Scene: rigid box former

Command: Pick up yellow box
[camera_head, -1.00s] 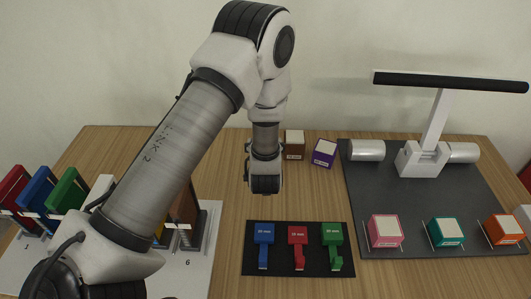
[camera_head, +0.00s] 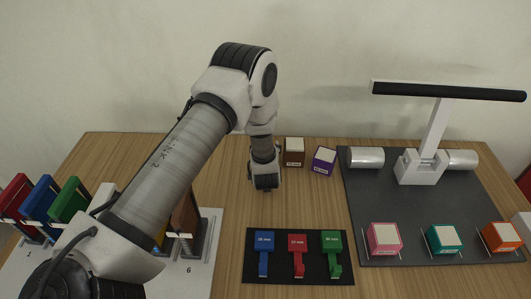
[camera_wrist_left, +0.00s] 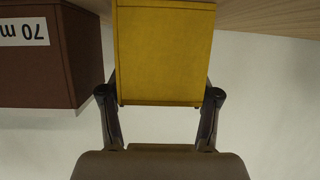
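The yellow box (camera_wrist_left: 165,55) fills the upper middle of the left wrist view, with its near edge facing me. My left gripper (camera_wrist_left: 160,93) has one finger on each side of it. The fingers look spread, and the fingertips are partly hidden by the box, so I cannot see whether they touch it. In the head view my left gripper (camera_head: 265,182) points away from me over the back of the table, and the yellow box is hidden behind the arm. My right gripper is not in view.
A brown box (camera_head: 293,153) stands close beside the yellow one; it also shows in the left wrist view (camera_wrist_left: 45,60). A purple box (camera_head: 322,161) is to its right. A dark mat (camera_head: 400,200) with a T-shaped stand lies at right. Table between gripper and colored tags is clear.

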